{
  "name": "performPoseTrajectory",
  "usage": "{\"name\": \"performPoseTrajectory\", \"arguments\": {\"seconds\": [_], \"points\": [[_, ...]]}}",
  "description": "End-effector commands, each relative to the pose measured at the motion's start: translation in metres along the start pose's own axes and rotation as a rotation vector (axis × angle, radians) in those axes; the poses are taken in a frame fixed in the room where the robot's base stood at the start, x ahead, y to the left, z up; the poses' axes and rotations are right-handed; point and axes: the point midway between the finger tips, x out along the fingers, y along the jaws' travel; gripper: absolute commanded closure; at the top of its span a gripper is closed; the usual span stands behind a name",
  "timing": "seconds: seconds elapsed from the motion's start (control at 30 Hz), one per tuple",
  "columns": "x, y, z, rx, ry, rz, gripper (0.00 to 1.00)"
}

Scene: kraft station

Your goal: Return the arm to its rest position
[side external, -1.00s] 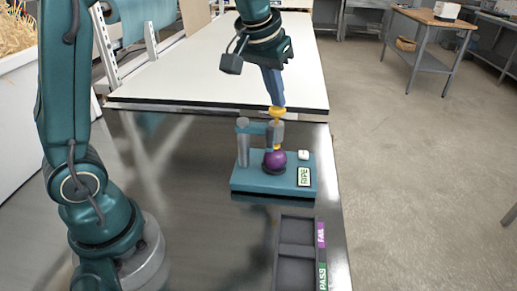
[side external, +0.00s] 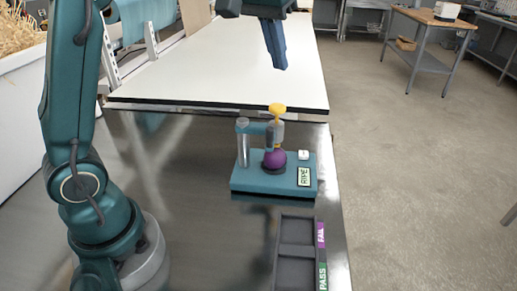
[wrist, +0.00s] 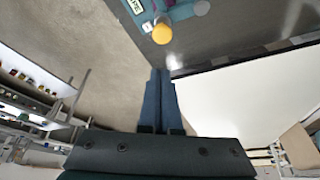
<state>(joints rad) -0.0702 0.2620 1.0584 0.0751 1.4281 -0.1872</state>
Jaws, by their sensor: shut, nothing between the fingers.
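My gripper (side external: 280,66) is shut and empty. It hangs above the white work surface at the top of the side view, above and beyond the tester and apart from it. In the wrist view my gripper's two blue fingers (wrist: 160,72) lie together with nothing between them. The teal tester (side external: 240,182) stands on the dark metal table, with a purple round fruit (side external: 274,160) under its yellow-topped plunger (side external: 277,109). Its small display (side external: 304,177) reads RIPE. The yellow knob also shows in the wrist view (wrist: 162,34).
A dark sorting tray (side external: 296,264) with FAIL and PASS labels lies at the table's front right. The white surface (side external: 210,75) behind is mostly clear. A wooden-topped bench (side external: 430,17) stands apart at the far right.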

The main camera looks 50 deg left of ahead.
Motion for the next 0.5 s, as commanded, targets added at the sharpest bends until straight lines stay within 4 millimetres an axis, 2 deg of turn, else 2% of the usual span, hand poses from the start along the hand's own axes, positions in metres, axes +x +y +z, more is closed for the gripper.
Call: {"name": "performPoseTrajectory", "arguments": {"seconds": [0.37, 0.5], "points": [[-0.004, 0.0, -0.001, 0.001, 0.005, 0.002, 1.0], [-0.025, 0.001, 0.003, 0.004, 0.052, 0.013, 1.0]]}}
